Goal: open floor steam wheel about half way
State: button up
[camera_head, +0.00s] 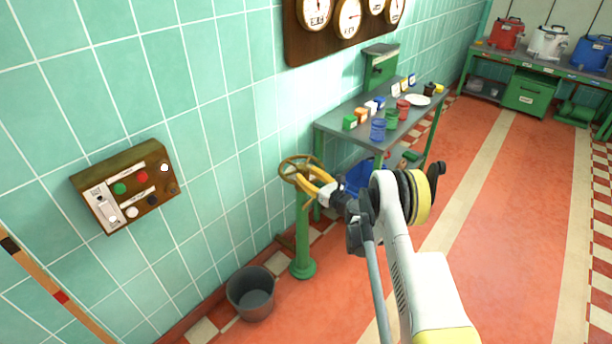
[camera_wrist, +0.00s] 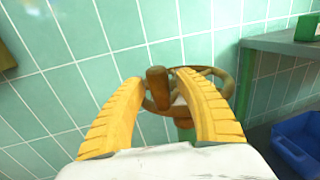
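The floor steam wheel (camera_head: 283,163) is a brown hand wheel on top of a green floor column (camera_head: 303,240), near the tiled wall. In the wrist view the wheel's rim (camera_wrist: 228,82) shows ahead, partly hidden by my right finger. A brown upright handle (camera_wrist: 157,88) stands on the wheel's near-left side. My gripper (camera_head: 309,180) has yellow fingers and is at the wheel. In the wrist view my gripper (camera_wrist: 158,80) is open, with the handle between its fingertips. Gaps show on both sides of the handle, so the fingers look apart from it.
A grey bucket (camera_head: 252,296) stands on the floor left of the column. A grey table (camera_head: 345,122) with several small jars and boxes stands behind the wheel, with a blue bin (camera_wrist: 300,143) below. A button panel (camera_head: 127,188) is on the wall. The red floor to the right is clear.

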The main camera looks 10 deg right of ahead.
dwell(0.3)
jog(key=v, duration=0.7)
jog(key=shift+s, duration=0.2)
jog(key=shift+d+r, duration=0.1)
